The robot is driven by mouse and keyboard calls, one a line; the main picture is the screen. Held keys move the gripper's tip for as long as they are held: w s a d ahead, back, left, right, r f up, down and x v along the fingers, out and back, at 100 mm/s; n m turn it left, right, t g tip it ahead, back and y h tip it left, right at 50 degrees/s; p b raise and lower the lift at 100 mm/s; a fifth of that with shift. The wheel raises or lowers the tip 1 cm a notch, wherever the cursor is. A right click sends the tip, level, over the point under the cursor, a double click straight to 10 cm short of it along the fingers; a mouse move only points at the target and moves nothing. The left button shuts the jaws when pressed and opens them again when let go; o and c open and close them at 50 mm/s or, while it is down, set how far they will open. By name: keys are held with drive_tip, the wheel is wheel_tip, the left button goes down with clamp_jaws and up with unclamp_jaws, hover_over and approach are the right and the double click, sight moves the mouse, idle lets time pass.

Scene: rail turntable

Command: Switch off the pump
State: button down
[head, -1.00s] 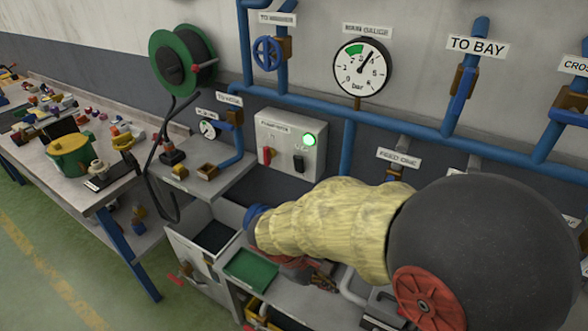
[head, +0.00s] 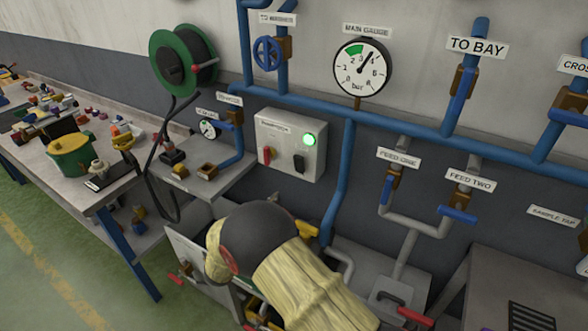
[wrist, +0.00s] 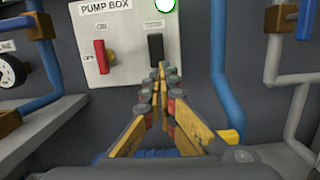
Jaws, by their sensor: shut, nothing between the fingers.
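The grey pump box (head: 284,128) is on the wall with a lit green lamp (head: 309,139). Its red lever (head: 267,155) is at the left and a black switch (head: 299,163) at the right. In the wrist view the red lever (wrist: 102,57) stands upright, with a label above it and one reading OFF at its left. The black switch (wrist: 155,47) is upright too. My gripper (wrist: 159,72) is shut and empty, its tips just below the black switch in the picture; I cannot tell whether they touch the box. In the head view my arm mostly hides the gripper.
A blue pipe (head: 339,185) runs down right of the box, and another blue pipe (wrist: 45,60) with a brown valve is at its left. A small gauge (head: 208,129) is left of the box. A bench (head: 215,160) stands below left.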

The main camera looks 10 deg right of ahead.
sight(298, 162)
drive_tip(key=shift+a+r+n+t, duration=0.15)
drive_tip(key=shift+r+n+t, duration=0.15)
drive_tip(key=shift+r, duration=0.35)
drive_tip(key=b+x, duration=0.3)
drive_tip(key=x, duration=1.1)
